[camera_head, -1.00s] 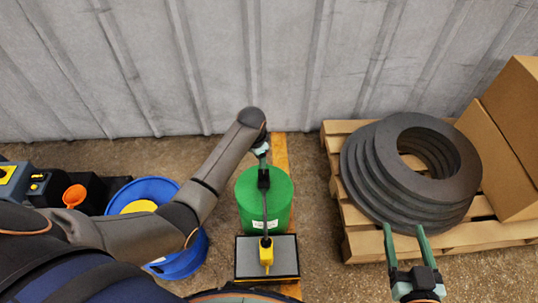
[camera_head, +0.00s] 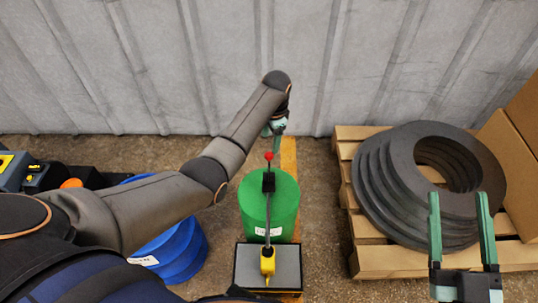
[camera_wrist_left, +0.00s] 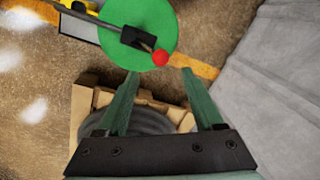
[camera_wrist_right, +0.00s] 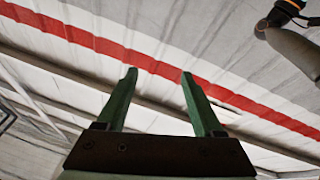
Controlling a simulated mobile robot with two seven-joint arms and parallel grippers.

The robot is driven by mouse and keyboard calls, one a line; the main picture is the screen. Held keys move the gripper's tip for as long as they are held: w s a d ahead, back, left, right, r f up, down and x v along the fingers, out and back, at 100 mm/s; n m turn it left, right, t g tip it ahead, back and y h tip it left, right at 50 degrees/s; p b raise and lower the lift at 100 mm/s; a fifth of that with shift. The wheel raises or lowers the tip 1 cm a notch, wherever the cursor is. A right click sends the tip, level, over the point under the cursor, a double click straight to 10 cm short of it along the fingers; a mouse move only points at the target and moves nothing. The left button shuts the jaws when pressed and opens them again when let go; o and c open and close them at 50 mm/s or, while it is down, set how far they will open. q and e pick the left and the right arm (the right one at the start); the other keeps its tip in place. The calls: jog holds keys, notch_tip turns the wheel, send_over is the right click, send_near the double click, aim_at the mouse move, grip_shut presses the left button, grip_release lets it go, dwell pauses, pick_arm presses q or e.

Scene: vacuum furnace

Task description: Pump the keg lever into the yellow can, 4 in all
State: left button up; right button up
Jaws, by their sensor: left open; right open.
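The green keg (camera_head: 268,205) stands upright with a black pump head on top. Its lever ends in a red knob (camera_head: 269,155) at the far side. A dark spout runs from the pump head toward the small yellow can (camera_head: 267,262), which stands on a grey tray (camera_head: 285,265) in front of the keg. My left gripper (camera_head: 275,128) is open and empty just beyond the knob. In the left wrist view the red knob (camera_wrist_left: 160,58) lies beyond the open fingertips (camera_wrist_left: 160,72), apart from them. My right gripper (camera_head: 460,197) is open and empty, right of the keg.
A wooden pallet (camera_head: 385,262) with stacked dark rings (camera_head: 385,200) and cardboard boxes (camera_head: 515,145) stands at the right. A blue drum (camera_head: 180,245) stands left of the keg, partly hidden by my left arm. A corrugated wall (camera_head: 230,70) closes the back.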

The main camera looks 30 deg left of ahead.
aim_at(269, 154)
pick_arm(q)
notch_tip(269, 154, down, 4)
jog(key=shift+w+a+r+b, duration=0.15)
jog(key=shift+r+b, duration=0.05)
jog(key=shift+b, duration=0.65)
jog(key=f+b, duration=0.1)
jog(key=f, duration=0.1)
jog(key=f+b, duration=0.1)
jog(key=f, duration=0.1)
jog(key=shift+w+a, duration=0.15)
jog(key=shift+a, duration=0.05)
jog(key=shift+a+f+b, duration=0.1)
jog(key=shift+f+b, duration=0.3)
pick_arm(e)
jog(key=s+a+r+n+t+y, duration=0.1)
jog(key=s+r+n+y, duration=0.4)
jog(key=s+r+y, duration=0.1)
jog(key=shift+a+r+n+t+y, duration=0.2)
jog(key=shift+r+n+t+y, duration=0.1)
jog(key=shift+r+y, duration=0.45)
pick_arm(q)
jog(key=shift+c, duration=0.3)
pick_arm(e)
jog(key=shift+f, duration=0.1)
pick_arm(q)
grip_shut()
